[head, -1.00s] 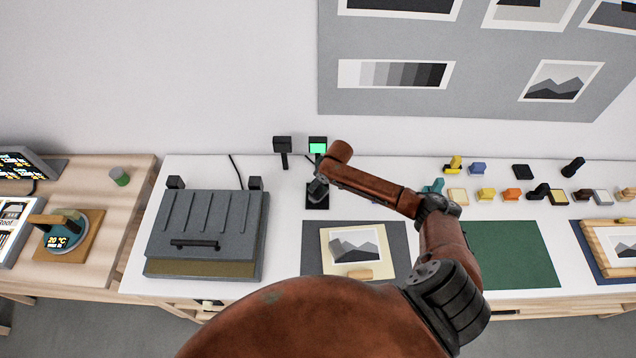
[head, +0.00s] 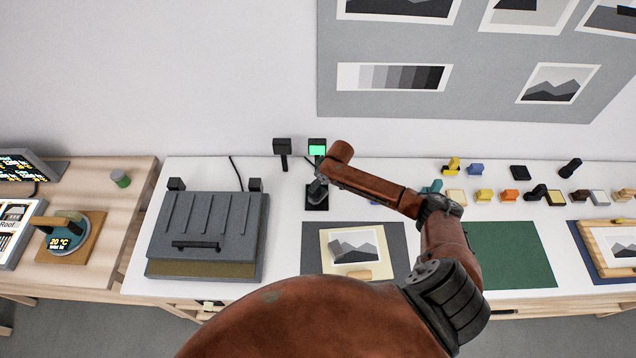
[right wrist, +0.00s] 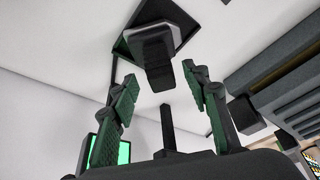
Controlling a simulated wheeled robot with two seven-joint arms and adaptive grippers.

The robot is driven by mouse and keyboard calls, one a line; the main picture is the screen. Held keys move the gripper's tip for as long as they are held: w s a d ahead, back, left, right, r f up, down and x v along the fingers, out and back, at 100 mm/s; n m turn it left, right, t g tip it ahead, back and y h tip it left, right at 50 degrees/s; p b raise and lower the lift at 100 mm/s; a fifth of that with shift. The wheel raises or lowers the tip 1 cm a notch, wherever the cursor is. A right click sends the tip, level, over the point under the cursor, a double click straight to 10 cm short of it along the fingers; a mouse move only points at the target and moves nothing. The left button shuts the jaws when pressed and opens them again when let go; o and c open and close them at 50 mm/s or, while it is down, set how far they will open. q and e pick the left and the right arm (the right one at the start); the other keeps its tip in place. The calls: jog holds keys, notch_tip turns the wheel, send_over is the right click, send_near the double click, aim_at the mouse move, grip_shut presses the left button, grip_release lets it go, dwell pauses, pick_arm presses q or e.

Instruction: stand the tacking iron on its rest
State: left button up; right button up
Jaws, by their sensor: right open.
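A dark, blocky upright thing (right wrist: 156,62), likely the tacking iron, stands on a black square plate (right wrist: 178,20), likely its rest, in the right wrist view. The plate also shows on the white table in the head view (head: 317,204), left of the framed print. My right gripper (right wrist: 159,76) is open, its two fingers apart on either side of the block's near end. I see no finger touching the block. In the head view my right arm and wrist partly cover this spot, and the block's details are too small to tell. My left gripper is out of view.
A grey press (head: 207,235) stands left of the plate. Two dark posts rise behind it, one with a green-lit head (head: 317,149). A print on a grey mat (head: 313,262) lies in front. A green mat (head: 510,255) and several small coloured blocks are to the right.

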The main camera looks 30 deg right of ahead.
jog(key=shift+s+d+r+p, duration=0.1)
jog(key=shift+s+r+p, duration=0.1)
jog(key=shift+r+p, duration=0.3)
jog(key=shift+v, duration=2.6)
jog(key=shift+r, duration=0.1)
jog(key=v, duration=1.2)
